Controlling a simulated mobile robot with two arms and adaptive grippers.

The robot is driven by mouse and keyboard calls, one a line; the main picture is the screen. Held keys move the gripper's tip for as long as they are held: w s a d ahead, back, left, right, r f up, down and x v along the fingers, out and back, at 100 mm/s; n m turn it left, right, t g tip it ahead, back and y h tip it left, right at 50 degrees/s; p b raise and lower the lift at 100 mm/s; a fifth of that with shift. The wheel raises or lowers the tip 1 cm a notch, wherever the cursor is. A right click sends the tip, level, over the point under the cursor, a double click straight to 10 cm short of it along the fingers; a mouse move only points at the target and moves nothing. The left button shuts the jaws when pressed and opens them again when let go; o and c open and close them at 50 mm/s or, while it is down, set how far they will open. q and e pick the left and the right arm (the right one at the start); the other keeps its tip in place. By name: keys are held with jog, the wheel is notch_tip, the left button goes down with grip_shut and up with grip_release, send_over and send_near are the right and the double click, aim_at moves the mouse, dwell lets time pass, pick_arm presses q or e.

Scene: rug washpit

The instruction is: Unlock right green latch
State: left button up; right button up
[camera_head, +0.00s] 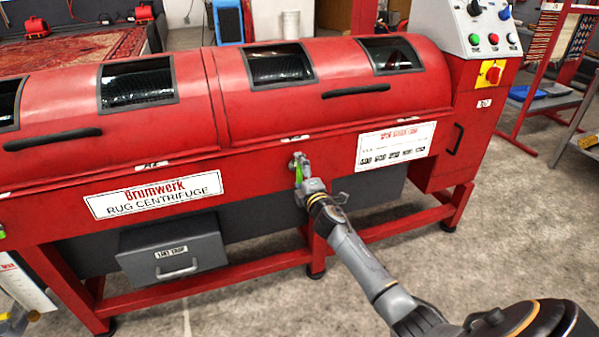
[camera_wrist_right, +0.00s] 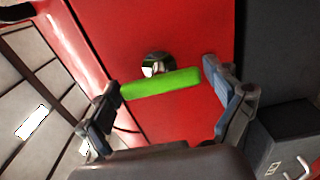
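The right green latch (camera_head: 298,173) is on the front of the red rug centrifuge (camera_head: 262,181), below the right lid. It also shows in the right wrist view as a bright green bar (camera_wrist_right: 160,84) on a round metal pivot (camera_wrist_right: 155,64). My right gripper (camera_head: 316,190) is at the latch. In the right wrist view its fingers (camera_wrist_right: 162,96) are spread wide, with the green bar lying lengthwise between them. The bar's right end is close to the right finger; I cannot tell if they touch. My left gripper is not in view.
A grey lint drawer (camera_head: 172,250) juts out below the machine front, left of my arm. A control panel (camera_head: 488,35) stands at the right end. Black lid handles (camera_head: 356,91) stick out above the latch. The floor in front is clear.

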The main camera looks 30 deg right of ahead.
jog(key=shift+s, duration=0.1)
dwell(0.3)
jog(key=v, duration=1.1)
jog(key=shift+s, duration=0.4)
jog(key=shift+a, duration=0.2)
